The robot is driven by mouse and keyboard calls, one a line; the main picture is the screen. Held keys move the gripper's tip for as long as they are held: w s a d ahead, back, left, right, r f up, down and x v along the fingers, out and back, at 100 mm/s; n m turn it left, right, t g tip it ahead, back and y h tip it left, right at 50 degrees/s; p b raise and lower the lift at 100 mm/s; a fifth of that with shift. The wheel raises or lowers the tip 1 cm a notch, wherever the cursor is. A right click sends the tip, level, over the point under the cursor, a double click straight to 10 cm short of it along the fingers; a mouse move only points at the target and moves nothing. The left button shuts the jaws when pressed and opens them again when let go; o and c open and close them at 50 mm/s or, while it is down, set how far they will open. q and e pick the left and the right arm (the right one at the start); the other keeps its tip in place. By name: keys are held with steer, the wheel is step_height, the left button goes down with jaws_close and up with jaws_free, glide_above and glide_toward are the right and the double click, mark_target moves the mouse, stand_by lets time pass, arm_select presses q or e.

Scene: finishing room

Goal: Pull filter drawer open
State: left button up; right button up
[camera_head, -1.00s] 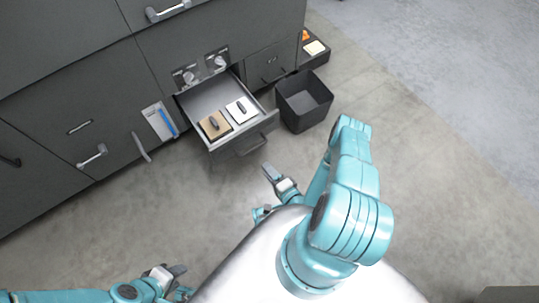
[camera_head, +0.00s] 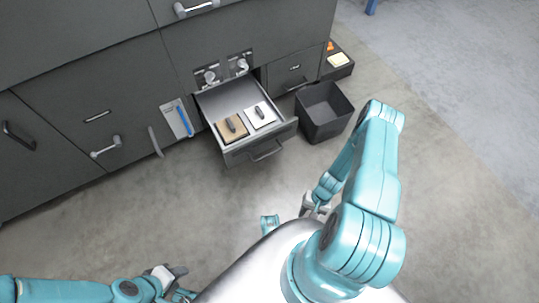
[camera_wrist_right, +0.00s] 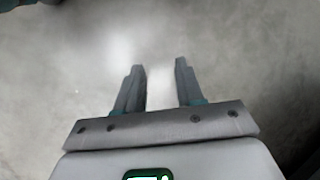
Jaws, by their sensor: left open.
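The filter drawer (camera_head: 237,159) stands pulled out from the dark grey cabinet front. A tan filter block (camera_head: 231,128) and a white filter block (camera_head: 260,115), each with a dark grip on top, lie inside it. The drawer's dark bar handle (camera_head: 266,152) is on its front, with no gripper touching it. My right gripper (camera_wrist_right: 158,78) is open and empty over bare floor in the right wrist view. In the head view it is partly hidden by my right arm, below and right of the drawer. My left gripper (camera_head: 182,282) is open, low and left, away from the drawer.
A black open bin (camera_head: 325,112) stands on the floor just right of the drawer. A low dark tray (camera_head: 338,66) with a pale item is behind it. Two knobs sit above the drawer. Floor in front of the drawer is clear.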

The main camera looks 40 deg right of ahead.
steer(key=w+d+r+m+t+y+b, duration=0.2)
steer(key=w+d+r+t+y, duration=0.2)
steer(key=w+d+r+t, duration=0.85)
steer(key=shift+t, duration=0.75)
steer(key=b+x, duration=0.1)
steer(key=x, duration=0.4)
steer(key=s+a+b+x, duration=0.1)
steer(key=x, duration=0.4)
steer(key=a+r+b+x, duration=0.1)
steer(key=x, duration=0.4)
steer(key=shift+s+a, duration=0.2)
jaws_close()
